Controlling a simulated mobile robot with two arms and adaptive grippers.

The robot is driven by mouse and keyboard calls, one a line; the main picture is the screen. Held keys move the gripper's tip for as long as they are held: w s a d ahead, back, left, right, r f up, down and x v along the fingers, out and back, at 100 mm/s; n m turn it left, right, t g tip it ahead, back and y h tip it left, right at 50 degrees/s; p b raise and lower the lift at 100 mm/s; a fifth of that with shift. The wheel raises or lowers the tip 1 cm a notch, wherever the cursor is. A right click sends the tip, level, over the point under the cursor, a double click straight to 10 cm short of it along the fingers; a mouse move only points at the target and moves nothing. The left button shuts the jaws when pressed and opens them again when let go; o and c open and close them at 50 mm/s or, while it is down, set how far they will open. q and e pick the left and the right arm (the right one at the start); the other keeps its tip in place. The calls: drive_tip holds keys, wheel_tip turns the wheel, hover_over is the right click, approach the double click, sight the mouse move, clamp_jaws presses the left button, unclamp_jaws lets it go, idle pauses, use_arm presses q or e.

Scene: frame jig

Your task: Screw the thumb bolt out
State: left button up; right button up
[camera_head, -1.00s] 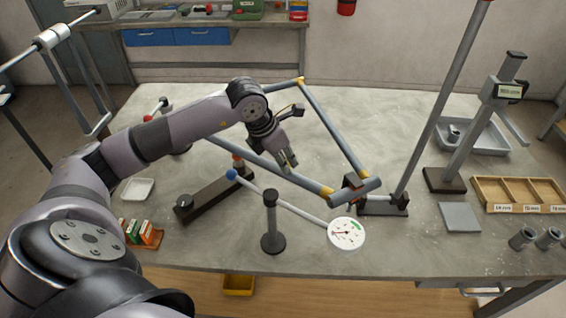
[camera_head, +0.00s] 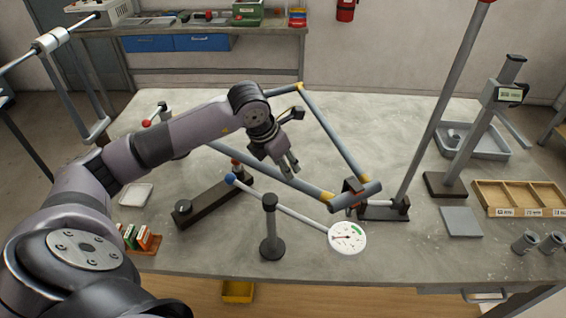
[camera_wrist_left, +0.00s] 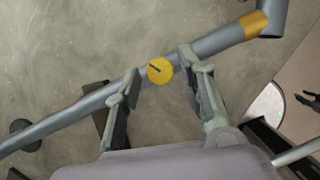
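In the left wrist view, a round yellow knob with a dark bar across its face, which looks like the thumb bolt (camera_wrist_left: 160,70), sits on a grey tube of the frame (camera_wrist_left: 72,114). My left gripper (camera_wrist_left: 161,85) is open, with one finger on each side of the knob and a clear gap to both; nothing is held. In the head view, the left gripper (camera_head: 291,168) points down over the front tube of the grey frame with yellow corners (camera_head: 333,140). The bolt cannot be made out there. My right gripper is not in view.
A dial gauge (camera_head: 347,238) on a rod with a blue ball stands in front of the frame. A slanted pole (camera_head: 437,105) rises to the right. A wooden compartment tray (camera_head: 520,198) and a grey bin (camera_head: 485,140) are at the right. The table's rear is clear.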

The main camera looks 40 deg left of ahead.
use_arm(q)
drive_tip(key=shift+o, duration=0.5)
drive_tip(key=shift+r, duration=0.2)
drive_tip(key=v, duration=1.1)
drive_tip(key=shift+s+r, duration=0.25)
